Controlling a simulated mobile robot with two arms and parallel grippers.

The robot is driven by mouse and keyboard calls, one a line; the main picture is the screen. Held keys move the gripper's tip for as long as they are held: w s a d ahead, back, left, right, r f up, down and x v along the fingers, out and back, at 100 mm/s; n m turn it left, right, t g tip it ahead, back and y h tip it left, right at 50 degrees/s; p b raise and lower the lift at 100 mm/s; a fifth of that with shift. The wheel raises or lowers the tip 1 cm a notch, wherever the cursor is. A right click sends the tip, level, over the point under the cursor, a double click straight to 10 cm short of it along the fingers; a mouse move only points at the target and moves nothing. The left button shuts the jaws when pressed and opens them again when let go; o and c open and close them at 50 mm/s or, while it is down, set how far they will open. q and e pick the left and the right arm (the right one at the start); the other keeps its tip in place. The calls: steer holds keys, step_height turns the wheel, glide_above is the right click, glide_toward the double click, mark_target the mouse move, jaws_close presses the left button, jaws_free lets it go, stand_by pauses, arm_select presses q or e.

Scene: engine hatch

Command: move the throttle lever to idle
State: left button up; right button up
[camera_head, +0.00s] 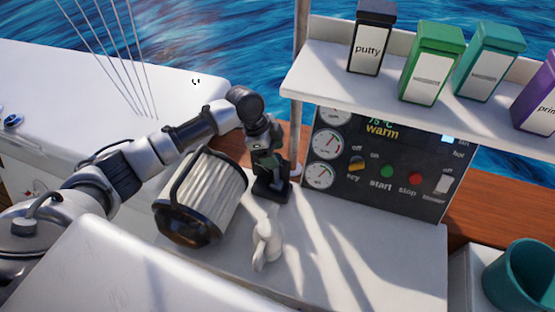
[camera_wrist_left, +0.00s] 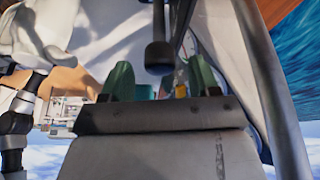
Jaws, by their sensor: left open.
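My left gripper (camera_head: 270,188) is open, pointing down just left of the dark engine panel (camera_head: 385,165). In the left wrist view, its two green fingertips (camera_wrist_left: 161,80) stand apart. A black knob on a thin rod, which looks like the throttle lever (camera_wrist_left: 159,57), shows between and beyond them. I cannot tell whether the fingers touch it. In the head view I cannot make out this lever; the gripper may hide it. The panel reads "warm" and bears gauges, a yellow key switch (camera_head: 357,164), a green start button (camera_head: 386,171) and a red stop button (camera_head: 414,177). My right gripper is not in view.
A pleated filter canister (camera_head: 212,197) lies just left of my gripper. A small white fitting (camera_head: 266,242) stands in front of it. A shelf (camera_head: 375,88) with several labelled boxes overhangs the panel. A post (camera_head: 298,65) rises close behind. A teal mug (camera_head: 522,280) is at lower right.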

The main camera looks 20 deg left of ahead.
arm_select(q)
steer(key=b+v, duration=0.1)
steer(key=v, duration=0.6)
steer(key=shift+r, duration=0.3)
steer(key=shift+f, duration=0.1)
